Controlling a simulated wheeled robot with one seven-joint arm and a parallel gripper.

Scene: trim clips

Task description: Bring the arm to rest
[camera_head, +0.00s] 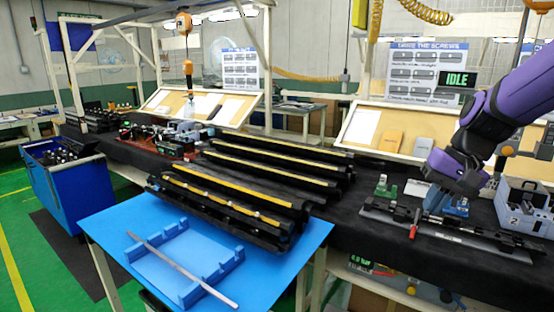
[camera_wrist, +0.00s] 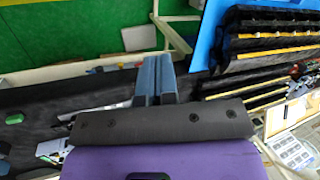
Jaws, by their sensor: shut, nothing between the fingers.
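My purple arm (camera_head: 518,100) reaches in from the right edge in the head view. My gripper (camera_head: 443,205) hangs from it above the right part of the black-covered bench (camera_head: 345,222). In the wrist view my gripper (camera_wrist: 156,62) shows as two blue-grey fingers lying side by side. They are shut with nothing between them. A long dark bar assembly (camera_head: 460,235) with small clamps lies on the bench just below and in front of the gripper. I cannot tell the exact gap between them.
A grey case (camera_head: 525,205) marked 2 stands to the right. A blue table (camera_head: 300,245) with a blue rack (camera_head: 190,262) and a thin strip is at front centre. Dark trim parts with yellow strips (camera_head: 240,190) lie behind it. A blue bin (camera_head: 75,190) stands left, with green floor beyond.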

